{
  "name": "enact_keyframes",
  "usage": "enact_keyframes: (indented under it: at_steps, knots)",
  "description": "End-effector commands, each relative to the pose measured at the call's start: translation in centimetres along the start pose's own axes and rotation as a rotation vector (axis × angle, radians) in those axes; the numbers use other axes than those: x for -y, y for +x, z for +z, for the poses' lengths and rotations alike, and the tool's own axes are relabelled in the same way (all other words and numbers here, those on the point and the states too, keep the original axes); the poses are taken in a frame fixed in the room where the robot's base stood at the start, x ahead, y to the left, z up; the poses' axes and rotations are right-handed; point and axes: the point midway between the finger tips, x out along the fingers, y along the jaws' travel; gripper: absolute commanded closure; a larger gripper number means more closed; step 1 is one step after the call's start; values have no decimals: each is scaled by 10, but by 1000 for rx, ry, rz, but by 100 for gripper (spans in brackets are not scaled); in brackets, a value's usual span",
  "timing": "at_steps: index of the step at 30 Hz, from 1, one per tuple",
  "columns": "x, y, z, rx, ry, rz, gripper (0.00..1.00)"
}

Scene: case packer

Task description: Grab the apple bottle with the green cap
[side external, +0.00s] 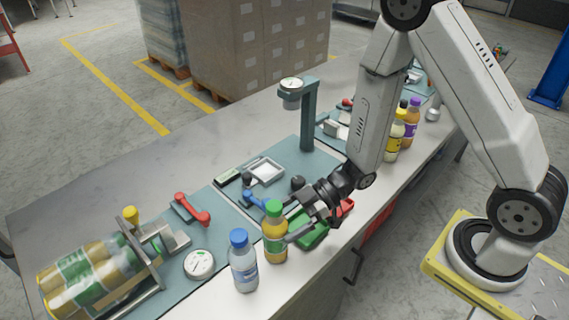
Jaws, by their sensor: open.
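The apple bottle (275,240) stands upright near the front edge of the bench. It is amber-yellow with a green cap and a green label. My gripper (284,223) reaches in from the right, low over the bench, with its fingers spread. One finger shows on the right side of the bottle and the other is partly behind it. The gripper is open; I cannot tell whether either finger touches the bottle.
A clear bottle with a blue cap (243,262) stands close on the left. A green tray (309,232) lies under the gripper. A dial gauge (199,264), a red-handled tool (191,210) and a grey-green post (307,120) stand around. Bottles with yellow (394,140) and purple (411,125) caps stand farther right.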

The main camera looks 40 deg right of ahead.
Motion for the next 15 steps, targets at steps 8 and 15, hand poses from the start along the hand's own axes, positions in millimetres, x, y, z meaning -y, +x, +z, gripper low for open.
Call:
enact_keyframes:
  at_steps: [8,15]
  knots:
    - [0,26,0,0,-1,-1,0]
    - [0,29,0,0,0,1,0]
